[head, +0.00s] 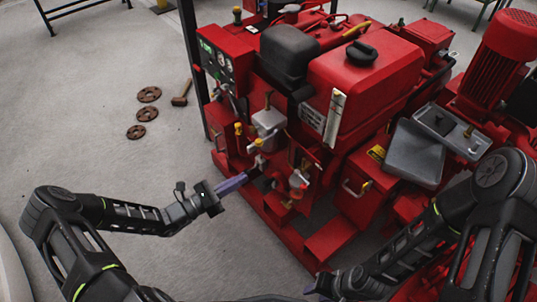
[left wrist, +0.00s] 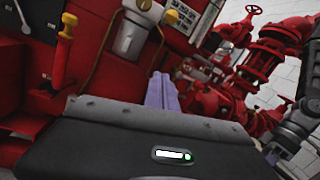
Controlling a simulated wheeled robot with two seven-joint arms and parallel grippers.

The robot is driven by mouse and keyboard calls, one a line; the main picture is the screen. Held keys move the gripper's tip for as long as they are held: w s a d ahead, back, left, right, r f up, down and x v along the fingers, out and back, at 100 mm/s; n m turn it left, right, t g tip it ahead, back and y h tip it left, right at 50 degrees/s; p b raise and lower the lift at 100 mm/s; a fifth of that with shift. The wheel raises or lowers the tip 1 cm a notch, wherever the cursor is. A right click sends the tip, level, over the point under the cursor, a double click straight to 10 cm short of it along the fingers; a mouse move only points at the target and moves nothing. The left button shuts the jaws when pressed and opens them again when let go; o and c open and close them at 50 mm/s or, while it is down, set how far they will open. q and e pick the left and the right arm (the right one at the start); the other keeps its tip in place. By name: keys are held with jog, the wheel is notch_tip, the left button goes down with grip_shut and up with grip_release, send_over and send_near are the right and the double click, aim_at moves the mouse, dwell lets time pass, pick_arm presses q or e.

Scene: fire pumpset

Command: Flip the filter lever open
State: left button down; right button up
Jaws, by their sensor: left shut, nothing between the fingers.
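The red pumpset (head: 345,90) carries several small yellow-tipped handles on its near side. One yellow handle (head: 238,129) is near the control panel, and another (head: 258,143) is below a grey housing (head: 268,121). A pale filter-like bowl (head: 298,182) is to the right. I cannot tell which handle is the filter lever. The left wrist view shows an upright yellow handle (left wrist: 64,50) and a whitish filter-like body (left wrist: 136,35). My left gripper (head: 243,179) is shut and empty, its purple fingers (left wrist: 160,94) pointing at this side. My right gripper (head: 314,288) is low, its jaws unclear.
Red valves and pipes (left wrist: 215,105) show at the right in the left wrist view. A red base frame (head: 290,240) runs along the pumpset's foot.

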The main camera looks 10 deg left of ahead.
aim_at(265, 139)
pick_arm(q)
jog(key=shift+a+r+n+t+h, duration=0.25)
jog(key=shift+r+n+t+h, duration=0.05)
jog(key=shift+r, duration=0.6)
jog(key=w+d+r, duration=0.5)
jog(key=w, duration=0.1)
jog(key=shift+b, duration=0.45)
jog(key=shift+r, duration=0.15)
